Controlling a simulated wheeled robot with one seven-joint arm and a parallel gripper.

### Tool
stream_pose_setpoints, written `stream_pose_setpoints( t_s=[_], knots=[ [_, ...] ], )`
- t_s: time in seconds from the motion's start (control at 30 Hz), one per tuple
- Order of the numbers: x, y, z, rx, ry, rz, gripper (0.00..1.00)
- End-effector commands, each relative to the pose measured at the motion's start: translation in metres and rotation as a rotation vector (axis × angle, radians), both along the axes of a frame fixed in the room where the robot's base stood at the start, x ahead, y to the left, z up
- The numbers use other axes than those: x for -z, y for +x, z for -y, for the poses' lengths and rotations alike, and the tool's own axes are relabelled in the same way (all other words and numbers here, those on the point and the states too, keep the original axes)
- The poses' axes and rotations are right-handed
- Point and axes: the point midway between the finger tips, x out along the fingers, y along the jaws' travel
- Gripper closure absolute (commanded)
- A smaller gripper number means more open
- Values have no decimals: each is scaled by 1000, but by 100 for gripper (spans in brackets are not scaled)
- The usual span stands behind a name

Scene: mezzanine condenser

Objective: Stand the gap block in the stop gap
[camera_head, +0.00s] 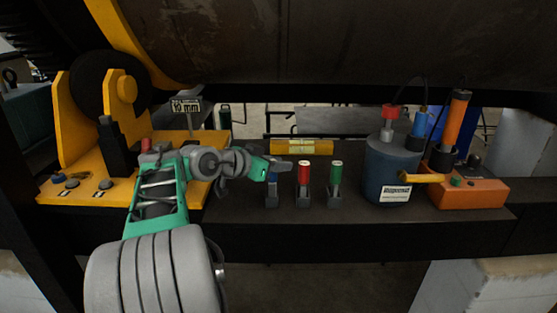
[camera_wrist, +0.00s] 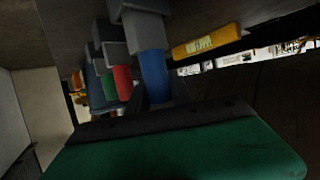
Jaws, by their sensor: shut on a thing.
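The blue-topped gap block (camera_head: 272,188) stands at the left end of a row of three on the dark shelf. My gripper (camera_head: 274,170) is around its top from the left and shut on it. In the wrist view, its blue handle (camera_wrist: 153,70) is between my fingers, with its grey body in a grey holder; that view looks upside down. A red-topped block (camera_head: 304,172) and a green-topped block (camera_head: 336,172) stand upright to its right. A sign reading "10 mm" (camera_head: 186,105) stands over the yellow stand (camera_head: 75,195). My arm partly hides that stand, and I cannot make out the stop gap clearly.
A yellow spirit level (camera_head: 302,147) lies behind the blocks. A blue-grey pot (camera_head: 390,165) and an orange box (camera_head: 468,193) with an upright orange cylinder stand at the right. A large dark drum (camera_head: 320,40) overhangs the shelf. Bare shelf lies in front of the blocks.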

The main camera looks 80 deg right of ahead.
Motion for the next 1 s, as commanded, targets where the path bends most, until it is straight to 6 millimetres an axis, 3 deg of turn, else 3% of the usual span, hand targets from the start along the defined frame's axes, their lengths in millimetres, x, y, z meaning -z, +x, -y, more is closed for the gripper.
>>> stream_pose_setpoints(
  t_s=[0.27,0.3,0.53,0.87,1.0],
  knots=[
    [4,0,0,0,-2,0,100],
    [4,0,0,0,0,-1,73],
    [3,0,0,0,0,-1,54],
    [-3,0,0,0,0,-1,53],
    [-7,14,-18,-6,-2,0,53]
  ],
)
